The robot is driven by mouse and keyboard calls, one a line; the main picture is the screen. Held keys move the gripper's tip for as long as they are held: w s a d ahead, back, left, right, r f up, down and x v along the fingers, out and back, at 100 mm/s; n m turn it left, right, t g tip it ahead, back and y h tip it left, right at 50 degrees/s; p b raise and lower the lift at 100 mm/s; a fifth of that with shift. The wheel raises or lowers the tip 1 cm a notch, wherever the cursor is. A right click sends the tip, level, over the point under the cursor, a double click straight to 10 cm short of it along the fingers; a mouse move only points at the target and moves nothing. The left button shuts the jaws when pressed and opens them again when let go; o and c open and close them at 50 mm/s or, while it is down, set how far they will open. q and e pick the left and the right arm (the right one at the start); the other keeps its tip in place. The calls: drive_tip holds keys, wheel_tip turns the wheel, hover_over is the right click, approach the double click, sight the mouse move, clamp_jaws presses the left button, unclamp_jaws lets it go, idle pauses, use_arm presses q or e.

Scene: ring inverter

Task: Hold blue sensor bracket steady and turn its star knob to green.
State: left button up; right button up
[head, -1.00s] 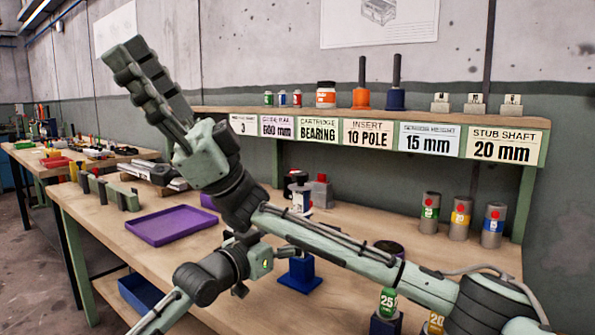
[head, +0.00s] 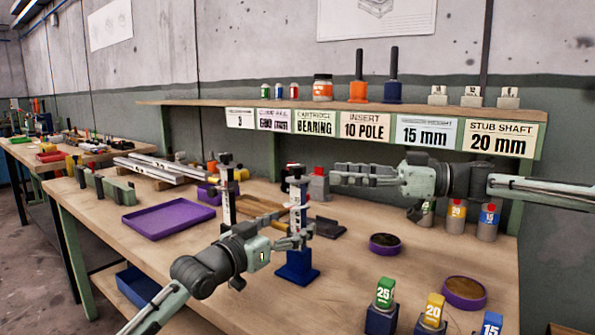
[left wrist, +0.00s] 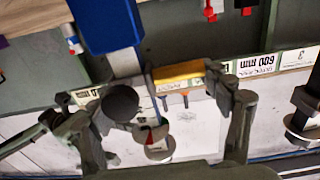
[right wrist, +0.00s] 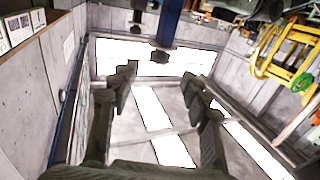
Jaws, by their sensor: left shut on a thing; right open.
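The blue sensor bracket has a blue base (head: 297,270) on the bench, a pale upright post (head: 297,212) and a dark top. My left gripper (head: 292,240) is shut on its post just above the base. In the left wrist view the blue base (left wrist: 106,25) is at the top, with a round black knob (left wrist: 121,103) and a small dial with red and green marks (left wrist: 154,140) below. My right gripper (head: 345,175) is open and empty, to the right of the bracket's top, fingers pointing at it. In the right wrist view a small dark knob (right wrist: 160,56) sits beyond the open fingers.
A second post with a dark top (head: 228,190) stands left of the bracket. A purple tray (head: 168,222) lies further left. Round purple-rimmed dishes (head: 464,291) and numbered blocks (head: 384,293) are at the right. A labelled shelf (head: 340,107) runs behind.

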sight(297, 170)
drive_tip(key=x, duration=0.9)
drive_tip(key=shift+w+a, duration=0.1)
drive_tip(key=shift+a, duration=0.25)
drive_tip(key=shift+c, duration=0.2)
clamp_jaws()
